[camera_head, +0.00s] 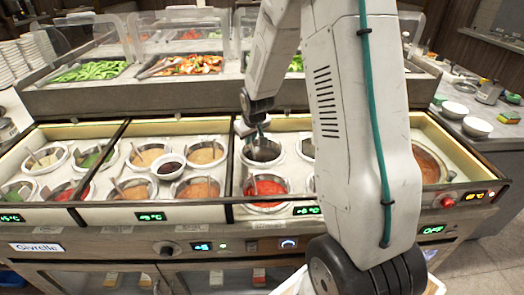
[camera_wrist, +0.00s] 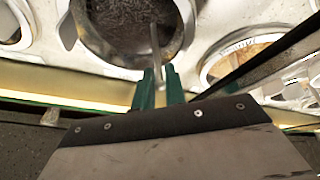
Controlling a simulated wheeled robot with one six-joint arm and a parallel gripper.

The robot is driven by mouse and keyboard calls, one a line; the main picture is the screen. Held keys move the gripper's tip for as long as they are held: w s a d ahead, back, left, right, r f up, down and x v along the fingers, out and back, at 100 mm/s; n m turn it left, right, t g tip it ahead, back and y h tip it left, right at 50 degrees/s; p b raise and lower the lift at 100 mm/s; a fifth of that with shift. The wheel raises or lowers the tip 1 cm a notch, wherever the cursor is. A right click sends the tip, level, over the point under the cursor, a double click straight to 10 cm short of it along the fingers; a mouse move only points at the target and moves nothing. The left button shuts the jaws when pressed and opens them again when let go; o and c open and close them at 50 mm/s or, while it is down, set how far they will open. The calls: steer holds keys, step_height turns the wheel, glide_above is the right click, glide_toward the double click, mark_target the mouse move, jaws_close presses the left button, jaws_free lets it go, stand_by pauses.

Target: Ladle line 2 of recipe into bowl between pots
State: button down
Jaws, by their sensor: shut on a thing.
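My gripper (camera_head: 256,118) is over the right-of-centre well section in the head view. In the wrist view its green fingers (camera_wrist: 160,78) are shut on a thin grey ladle handle (camera_wrist: 155,45). The handle reaches into a round pot with dark, grainy contents (camera_wrist: 120,22); the ladle's lower end is hidden. In the head view this appears to be the dark pot (camera_head: 264,152) below my gripper. A small white bowl (camera_head: 170,177) with dark contents sits between pots to the left. I cannot see readable recipe text.
A pot of red sauce (camera_head: 266,188) stands in front of the dark pot. Pots of orange sauce (camera_head: 199,189) and tan sauce (camera_head: 205,153) are near the bowl. A dark divider (camera_head: 229,165) separates the sections. Glass-fronted food trays (camera_head: 185,64) stand behind.

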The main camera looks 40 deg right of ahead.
steer(key=shift+f, duration=0.3)
stand_by(0.6)
steer(key=c, duration=0.7)
jaws_free()
steer(key=shift+r, duration=4.55)
